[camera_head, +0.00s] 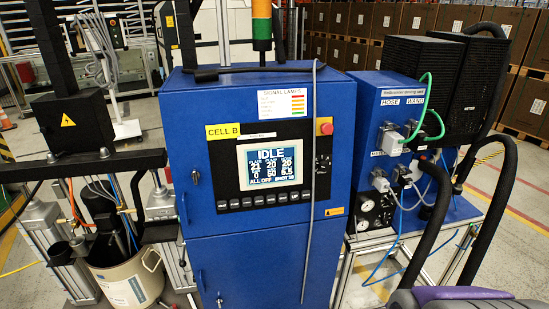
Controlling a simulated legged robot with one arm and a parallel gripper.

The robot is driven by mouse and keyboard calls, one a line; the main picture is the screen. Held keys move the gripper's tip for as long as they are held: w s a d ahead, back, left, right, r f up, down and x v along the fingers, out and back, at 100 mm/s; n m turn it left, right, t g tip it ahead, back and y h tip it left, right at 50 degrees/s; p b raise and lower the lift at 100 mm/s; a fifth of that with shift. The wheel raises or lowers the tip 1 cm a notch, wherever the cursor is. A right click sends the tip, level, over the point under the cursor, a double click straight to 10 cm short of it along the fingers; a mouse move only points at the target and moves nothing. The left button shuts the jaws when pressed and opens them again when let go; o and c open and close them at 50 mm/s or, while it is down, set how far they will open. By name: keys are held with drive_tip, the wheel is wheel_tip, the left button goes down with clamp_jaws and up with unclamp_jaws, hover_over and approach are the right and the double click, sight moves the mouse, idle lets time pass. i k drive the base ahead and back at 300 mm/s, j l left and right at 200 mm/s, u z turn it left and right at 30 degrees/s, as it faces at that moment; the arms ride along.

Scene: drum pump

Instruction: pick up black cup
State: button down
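A small dark, cup-like cylinder (60,253) shows at the lower left, beside a beige bucket (128,281). It looks upright, but it is small and dark, and I cannot tell for certain that it is the black cup. Another dark round shape touches or overlaps it on the right. My gripper is not in view.
A blue control cabinet (250,130) with a lit screen (270,166) fills the middle. Black frame parts, hoses and metal cylinders crowd around the bucket. A blue box (390,110) on a metal-framed table stands right. Thick black hoses (432,215) rise at the right.

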sight(424, 212)
drive_tip(key=i+l+z, duration=0.15)
drive_tip(key=i+l, duration=0.2)
drive_tip(key=i+l+z, duration=0.15)
drive_tip(key=i+l, duration=0.2)
drive_tip(key=i, duration=0.2)
drive_tip(key=i+l+z, duration=0.15)
drive_tip(key=i, duration=0.35)
drive_tip(key=i+l+z, duration=0.15)
drive_tip(key=i+l, duration=0.15)
drive_tip(key=i, duration=0.2)
